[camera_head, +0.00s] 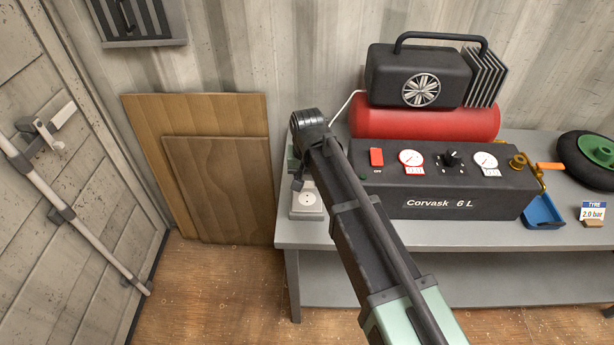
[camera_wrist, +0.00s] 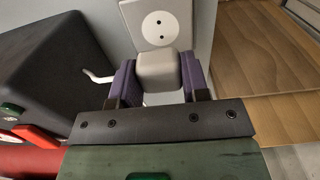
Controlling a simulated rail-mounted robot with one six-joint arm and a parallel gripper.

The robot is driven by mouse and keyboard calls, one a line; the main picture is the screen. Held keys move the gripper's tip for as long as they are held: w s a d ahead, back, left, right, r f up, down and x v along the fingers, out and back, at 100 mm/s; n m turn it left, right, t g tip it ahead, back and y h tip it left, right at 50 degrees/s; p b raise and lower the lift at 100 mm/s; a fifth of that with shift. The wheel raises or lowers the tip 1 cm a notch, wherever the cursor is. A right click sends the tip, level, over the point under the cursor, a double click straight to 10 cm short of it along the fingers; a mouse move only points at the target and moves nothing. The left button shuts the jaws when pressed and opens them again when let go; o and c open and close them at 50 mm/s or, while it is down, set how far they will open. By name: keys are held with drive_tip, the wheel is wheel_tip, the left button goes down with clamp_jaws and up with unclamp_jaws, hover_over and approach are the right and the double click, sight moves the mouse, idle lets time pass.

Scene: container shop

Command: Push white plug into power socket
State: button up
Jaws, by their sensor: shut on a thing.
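The power socket (camera_head: 307,202) is a pale box with a round two-hole face at the left end of the grey bench. It also shows at the top of the wrist view (camera_wrist: 159,18). My gripper (camera_wrist: 159,78) is shut on the white plug (camera_wrist: 158,70), with a purple finger on each side of it. The plug is just in front of the socket's lower part in the wrist view, below the round face. I cannot tell whether they touch. In the head view my own arm hides the plug and most of my gripper.
The black compressor panel (camera_head: 440,207) stands right of the socket, with a red tank (camera_head: 430,122) behind it. A white cord (camera_wrist: 98,77) runs left of the plug. Brown boards (camera_head: 222,190) lean on the wall at left. A wheel (camera_head: 590,160) is far right.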

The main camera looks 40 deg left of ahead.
sight(307, 199)
drive_tip(key=shift+f+b, duration=2.2)
drive_tip(key=shift+f, duration=0.3)
drive_tip(key=shift+f+b, duration=0.65)
drive_tip(key=o, duration=1)
drive_tip(key=shift+r, duration=0.1)
drive_tip(key=shift+c, duration=0.2)
wheel_tip(307, 199, up, 11)
drive_tip(key=p, duration=1.1)
